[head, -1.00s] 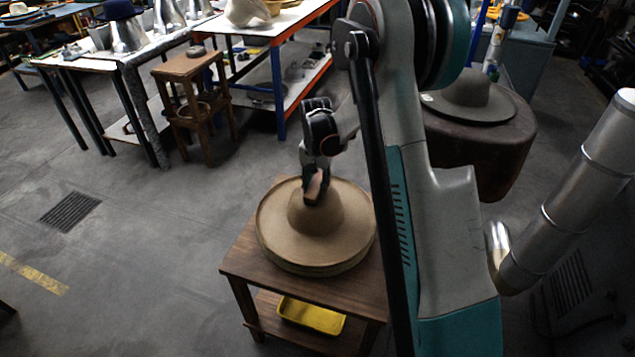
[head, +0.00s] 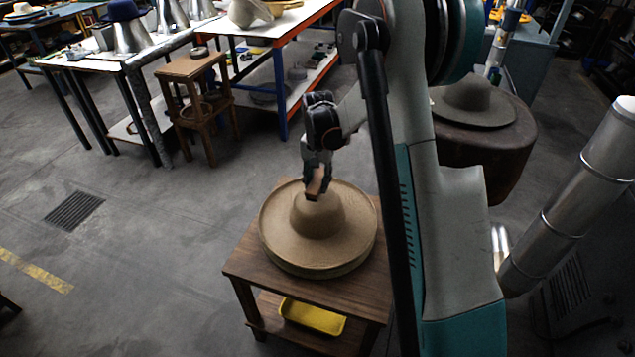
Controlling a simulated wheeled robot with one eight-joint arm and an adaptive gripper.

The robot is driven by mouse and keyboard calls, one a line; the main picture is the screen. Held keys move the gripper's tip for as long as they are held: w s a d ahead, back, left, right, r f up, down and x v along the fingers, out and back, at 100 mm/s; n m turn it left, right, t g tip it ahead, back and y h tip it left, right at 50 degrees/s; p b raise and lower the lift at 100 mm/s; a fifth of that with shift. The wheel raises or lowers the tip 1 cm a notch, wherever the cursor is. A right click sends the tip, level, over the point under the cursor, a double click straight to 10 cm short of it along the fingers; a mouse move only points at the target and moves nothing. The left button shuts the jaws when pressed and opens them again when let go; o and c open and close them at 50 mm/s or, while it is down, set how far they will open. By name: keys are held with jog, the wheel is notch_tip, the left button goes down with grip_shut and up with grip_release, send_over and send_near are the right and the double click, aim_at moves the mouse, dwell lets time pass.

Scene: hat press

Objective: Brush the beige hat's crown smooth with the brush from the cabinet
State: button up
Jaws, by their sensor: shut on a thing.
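The beige hat (head: 318,222) sits brim down on a small wooden table (head: 253,268), with what looks like another brim under it. My gripper (head: 316,188) is over the crown's upper far side, pointing down. It is shut on a small brown brush (head: 318,181), mostly hidden between the fingers. The brush is at the top of the crown; I cannot tell whether it touches the felt. The cabinet is not clearly identifiable in view.
A yellow tray (head: 312,317) lies on the table's lower shelf. A grey hat (head: 474,101) rests on a round brown stand (head: 490,150) behind my arm. A wooden stool (head: 193,72) and workbenches stand at the back left.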

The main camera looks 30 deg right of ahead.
jog(key=shift+r+p, duration=1.1)
jog(key=shift+r, duration=1.05)
